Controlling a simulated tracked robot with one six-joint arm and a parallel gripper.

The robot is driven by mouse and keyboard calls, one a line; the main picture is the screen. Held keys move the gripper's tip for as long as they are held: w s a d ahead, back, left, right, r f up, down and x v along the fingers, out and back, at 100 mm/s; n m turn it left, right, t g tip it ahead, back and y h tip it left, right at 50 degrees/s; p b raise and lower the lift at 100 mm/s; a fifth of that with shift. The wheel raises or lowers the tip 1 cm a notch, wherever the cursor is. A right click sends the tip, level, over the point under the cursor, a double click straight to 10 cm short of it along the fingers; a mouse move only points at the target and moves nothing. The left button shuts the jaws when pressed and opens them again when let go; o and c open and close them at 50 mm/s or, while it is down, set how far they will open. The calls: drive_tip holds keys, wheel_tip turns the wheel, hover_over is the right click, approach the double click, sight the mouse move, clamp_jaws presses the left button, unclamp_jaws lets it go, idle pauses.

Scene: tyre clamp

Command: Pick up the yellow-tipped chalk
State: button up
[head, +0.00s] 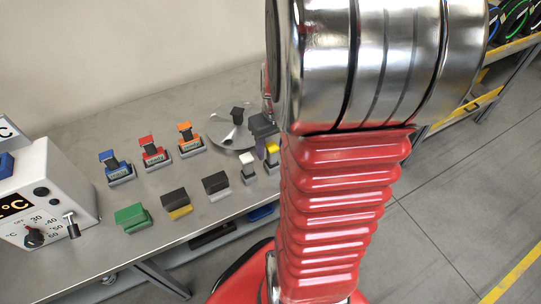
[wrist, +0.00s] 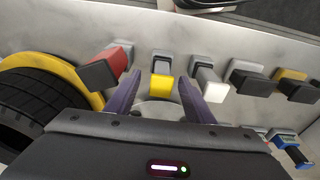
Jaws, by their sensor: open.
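The yellow-tipped chalk is a small block with a bright yellow end (wrist: 161,87) and a grey body; in the wrist view it is at the middle, between my fingers. In the head view its yellow tip (head: 272,153) shows beside my arm, on the metal bench. My gripper (wrist: 158,92) is open, with one purple-grey finger on each side of the yellow tip. I cannot tell whether either finger touches it. In the head view my arm hides most of the gripper; a purple-grey part (head: 262,125) shows just above the chalk.
A white-tipped block (wrist: 208,80) stands close to the right finger; a red-and-black piece (wrist: 106,68) is close to the left one. A tyre (wrist: 40,100) lies at the left. Several coloured stamps (head: 153,151), a green block (head: 132,216) and a control box (head: 45,190) stand on the bench (head: 90,270).

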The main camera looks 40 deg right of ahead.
sight(271, 155)
drive_tip(key=shift+w+f, duration=0.15)
drive_tip(key=shift+f, duration=0.85)
drive_tip(key=shift+w+f, duration=0.1)
drive_tip(key=shift+f, duration=0.9)
drive_tip(key=shift+c, duration=0.5)
clamp_jaws()
wheel_tip(271, 155, up, 10)
drive_tip(key=shift+r, duration=0.1)
drive_tip(key=c, duration=0.5)
unclamp_jaws()
drive_tip(key=c, duration=0.5)
drive_tip(key=shift+o, duration=0.2)
